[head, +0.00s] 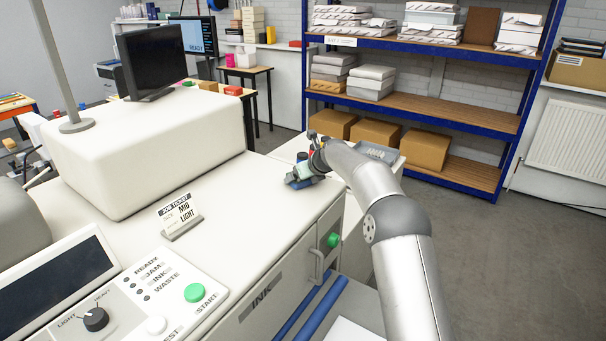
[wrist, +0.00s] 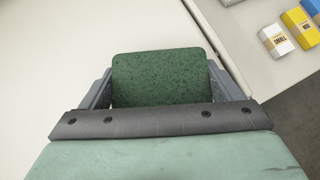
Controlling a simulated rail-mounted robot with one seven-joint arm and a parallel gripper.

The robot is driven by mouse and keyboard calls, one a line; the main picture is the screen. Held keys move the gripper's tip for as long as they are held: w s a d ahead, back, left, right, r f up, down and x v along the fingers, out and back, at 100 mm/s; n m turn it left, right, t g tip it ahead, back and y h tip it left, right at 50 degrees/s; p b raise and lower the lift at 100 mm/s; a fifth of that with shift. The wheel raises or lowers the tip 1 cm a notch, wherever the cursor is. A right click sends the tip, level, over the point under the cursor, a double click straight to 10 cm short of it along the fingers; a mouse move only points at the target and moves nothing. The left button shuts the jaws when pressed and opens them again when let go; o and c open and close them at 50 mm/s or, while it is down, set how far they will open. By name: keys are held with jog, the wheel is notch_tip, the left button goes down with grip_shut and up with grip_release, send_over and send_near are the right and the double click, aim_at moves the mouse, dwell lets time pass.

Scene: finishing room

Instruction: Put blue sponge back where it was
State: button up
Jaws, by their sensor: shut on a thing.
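My gripper (head: 301,176) is over the far right end of the white machine top in the head view. It is small there, and a bluish block shows low at its jaws. In the wrist view my gripper (wrist: 158,88) has its two grey fingers on either side of a block with a dark green, speckled face, which I take as the blue sponge (wrist: 158,72). Its blue sides are hidden in that view. The white surface lies just below the sponge. I cannot tell whether the sponge touches it.
A white block marked SMALL (wrist: 275,40) and a yellow block marked MID (wrist: 301,27) lie at the wrist view's upper right, beyond a seam. A job ticket stand (head: 182,222) and a control panel (head: 150,305) are nearer. The machine top around my gripper is clear.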

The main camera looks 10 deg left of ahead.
jog(key=shift+f, duration=0.15)
jog(key=o, duration=0.8)
jog(key=shift+s+d+r, duration=0.1)
jog(key=shift+d+r, duration=0.05)
jog(key=shift+r, duration=0.2)
jog(key=b+v, duration=0.3)
jog(key=v, duration=0.8)
jog(key=shift+s+r, duration=0.2)
jog(key=shift+s, duration=0.05)
